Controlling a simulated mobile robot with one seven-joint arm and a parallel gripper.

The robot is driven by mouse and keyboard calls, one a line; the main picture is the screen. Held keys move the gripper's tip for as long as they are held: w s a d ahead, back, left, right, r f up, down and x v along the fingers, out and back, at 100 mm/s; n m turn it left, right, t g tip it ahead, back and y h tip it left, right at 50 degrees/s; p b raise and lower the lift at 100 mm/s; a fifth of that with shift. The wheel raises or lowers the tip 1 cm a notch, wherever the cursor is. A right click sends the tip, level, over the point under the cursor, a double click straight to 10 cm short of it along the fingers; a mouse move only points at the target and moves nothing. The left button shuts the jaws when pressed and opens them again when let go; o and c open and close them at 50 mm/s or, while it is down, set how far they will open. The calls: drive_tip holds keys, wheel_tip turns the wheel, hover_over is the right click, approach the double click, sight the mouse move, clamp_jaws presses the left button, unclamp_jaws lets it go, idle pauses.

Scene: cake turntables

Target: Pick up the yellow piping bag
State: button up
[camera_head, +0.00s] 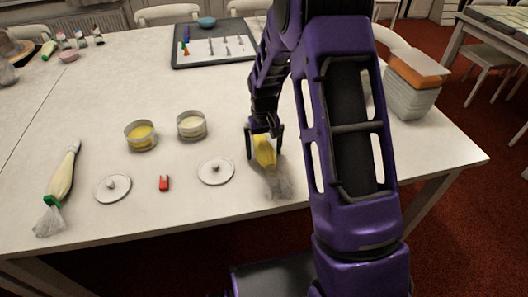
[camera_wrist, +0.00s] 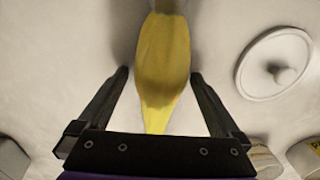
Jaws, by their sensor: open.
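The yellow piping bag (camera_head: 264,150) lies on the white table near its front edge, with its clear crumpled end toward the edge. In the wrist view the yellow bag (camera_wrist: 163,62) runs down the middle. My gripper (camera_head: 264,150) is over the bag, with one finger on each side of it. In the wrist view my gripper (camera_wrist: 158,75) is open, its two dark fingers apart from the bag with a gap on both sides. The tip of the bag goes out of sight behind the gripper body.
A white lid (camera_head: 216,171) lies just left of the bag and another lid (camera_head: 113,187) farther left. Two round tins (camera_head: 141,135) (camera_head: 191,125), a red clip (camera_head: 164,183) and a pale piping bag (camera_head: 62,178) are also left. A tray (camera_head: 214,59) stands behind.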

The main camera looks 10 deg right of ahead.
sight(264, 144)
drive_tip(key=c, duration=0.8)
drive_tip(key=shift+o, duration=0.2)
wheel_tip(264, 144, up, 10)
drive_tip(key=shift+r+p, duration=0.1)
drive_tip(key=shift+p, duration=0.75)
drive_tip(key=o, duration=0.3)
drive_tip(key=c, duration=0.3)
